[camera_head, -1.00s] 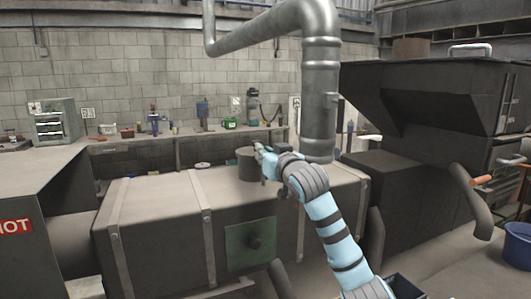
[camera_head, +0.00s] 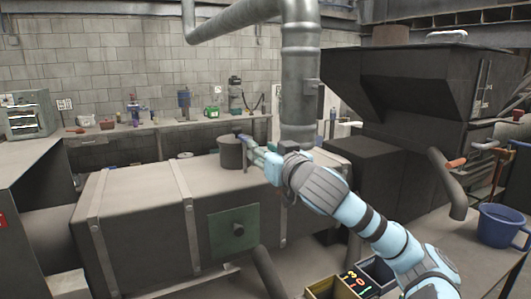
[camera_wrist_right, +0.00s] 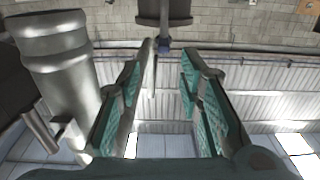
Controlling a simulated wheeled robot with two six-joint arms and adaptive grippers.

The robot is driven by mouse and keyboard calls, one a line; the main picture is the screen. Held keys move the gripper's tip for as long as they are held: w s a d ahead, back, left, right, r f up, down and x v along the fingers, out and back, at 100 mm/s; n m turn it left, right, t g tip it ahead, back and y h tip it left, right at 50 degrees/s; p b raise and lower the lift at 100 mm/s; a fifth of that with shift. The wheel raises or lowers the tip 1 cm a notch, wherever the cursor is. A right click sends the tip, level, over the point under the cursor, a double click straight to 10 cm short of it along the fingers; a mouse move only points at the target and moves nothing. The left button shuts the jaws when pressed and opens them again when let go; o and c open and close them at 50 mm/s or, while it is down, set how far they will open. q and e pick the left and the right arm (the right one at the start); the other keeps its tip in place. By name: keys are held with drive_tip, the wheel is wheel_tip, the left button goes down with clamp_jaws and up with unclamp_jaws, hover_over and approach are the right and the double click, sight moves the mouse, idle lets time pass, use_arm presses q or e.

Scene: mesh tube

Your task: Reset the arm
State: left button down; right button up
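My right arm, light blue with dark bands, comes in from the lower right of the head view. Its gripper (camera_head: 243,138) points away to the left, close beside a dark round pot-like cylinder (camera_head: 230,155) in the picture. I cannot tell whether they touch. In the right wrist view the green-padded fingers of this gripper (camera_wrist_right: 170,52) stand apart with nothing between them. My left arm and gripper are not in view.
A long grey furnace-like body (camera_head: 140,215) with a vertical metal pipe (camera_head: 299,80) stands ahead. A dark hopper (camera_head: 410,90) is at the right. A blue bucket (camera_head: 497,226) and a yellow-edged bin (camera_head: 330,288) are at the lower right. A cluttered bench (camera_head: 160,122) lines the back wall.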

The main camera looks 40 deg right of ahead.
drive_tip(key=shift+s+a, duration=0.55)
drive_tip(key=shift+s, duration=0.25)
